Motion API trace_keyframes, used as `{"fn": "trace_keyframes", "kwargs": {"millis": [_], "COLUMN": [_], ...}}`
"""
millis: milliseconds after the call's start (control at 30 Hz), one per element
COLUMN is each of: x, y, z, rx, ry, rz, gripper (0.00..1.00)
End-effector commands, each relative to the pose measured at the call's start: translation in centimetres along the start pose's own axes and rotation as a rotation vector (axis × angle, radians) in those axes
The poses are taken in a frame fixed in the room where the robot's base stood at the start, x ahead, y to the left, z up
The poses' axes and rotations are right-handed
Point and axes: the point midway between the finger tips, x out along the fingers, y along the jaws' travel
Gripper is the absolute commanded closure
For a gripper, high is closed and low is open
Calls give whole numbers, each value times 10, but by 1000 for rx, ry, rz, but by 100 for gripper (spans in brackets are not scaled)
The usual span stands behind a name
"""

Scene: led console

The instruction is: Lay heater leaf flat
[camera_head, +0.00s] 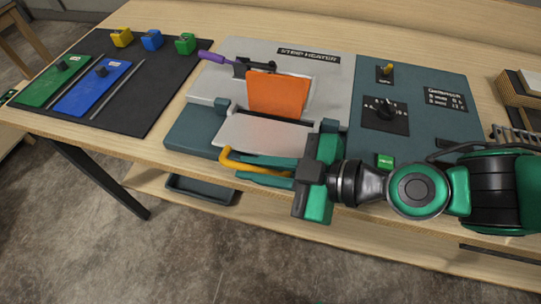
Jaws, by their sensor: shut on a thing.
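The heater leaf (265,133) is a silver plate at the front of the strip heater (210,84), between two dark teal blocks. It looks near flat, but its exact tilt is hard to tell. A yellow bar handle (228,161) runs along its front edge. My gripper (265,172) comes in from the right and is shut on this handle, with its fingers hiding part of the bar. An orange sheet (278,94) stands steeply upright behind the leaf, its lower edge at the leaf's back edge.
A purple-handled clamp (213,57) lies behind the sheet. A teal control panel (412,100) with knobs is on the right, partly behind my arm. A black mat (150,100) on the left holds green and blue strips, rods and coloured blocks. The table's front edge is close below the leaf.

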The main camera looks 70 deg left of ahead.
Motion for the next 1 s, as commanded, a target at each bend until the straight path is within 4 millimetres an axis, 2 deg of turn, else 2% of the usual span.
{"fn": "trace_keyframes", "kwargs": {"millis": [500,533,867,1000], "x": [2,2,2,-7], "y": [1,1,-1,0], "z": [3,3,1,1], "rx": [-1,-1,-1,-1], "ry": [-1,-1,1,1], "rz": [2,2,-3,-2], "gripper": [100,81,81,81]}}
